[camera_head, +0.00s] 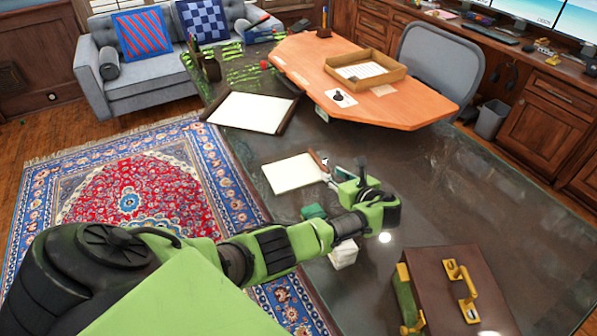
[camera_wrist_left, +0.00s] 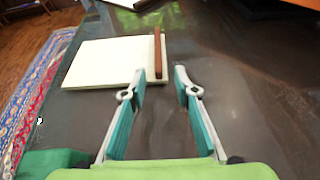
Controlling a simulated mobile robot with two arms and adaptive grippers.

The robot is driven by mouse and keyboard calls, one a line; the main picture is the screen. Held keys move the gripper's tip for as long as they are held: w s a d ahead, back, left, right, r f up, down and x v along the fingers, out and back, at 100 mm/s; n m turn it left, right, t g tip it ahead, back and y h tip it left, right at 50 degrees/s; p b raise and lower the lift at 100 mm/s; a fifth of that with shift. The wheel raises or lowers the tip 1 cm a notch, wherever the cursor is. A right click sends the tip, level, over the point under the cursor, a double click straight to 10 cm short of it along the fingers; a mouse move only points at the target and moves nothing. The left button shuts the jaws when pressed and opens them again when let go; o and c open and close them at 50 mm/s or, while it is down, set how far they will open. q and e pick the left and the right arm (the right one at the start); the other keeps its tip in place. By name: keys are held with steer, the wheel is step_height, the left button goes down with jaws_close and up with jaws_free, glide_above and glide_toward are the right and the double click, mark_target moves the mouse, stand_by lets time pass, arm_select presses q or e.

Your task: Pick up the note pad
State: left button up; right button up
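A white note pad (camera_head: 290,174) with a brown strip along its right edge lies flat on the dark glossy desk. It also shows in the left wrist view (camera_wrist_left: 102,62), with the brown strip (camera_wrist_left: 158,52) upright in the picture. My left gripper (camera_head: 340,170) is beside the pad's right edge in the head view. In the left wrist view, my left gripper (camera_wrist_left: 160,74) has its fingers apart with nothing between them. The near end of the brown strip lies just beyond the gap. I cannot tell the height of the fingertips. My right gripper is not in view.
A larger white pad (camera_head: 250,112) with dark wooden edges lies farther back. A green object (camera_head: 313,212) and a white object (camera_head: 343,254) are near my left arm. A brown briefcase (camera_head: 447,285) stands front right. The desk's right part (camera_head: 480,190) is clear.

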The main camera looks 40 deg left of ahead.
mark_target(326, 169)
arm_select(q)
steer(key=x, duration=0.4)
steer(key=shift+a+r, duration=0.15)
steer(key=shift+a, duration=0.1)
jaws_close()
steer(key=shift+r, duration=0.15)
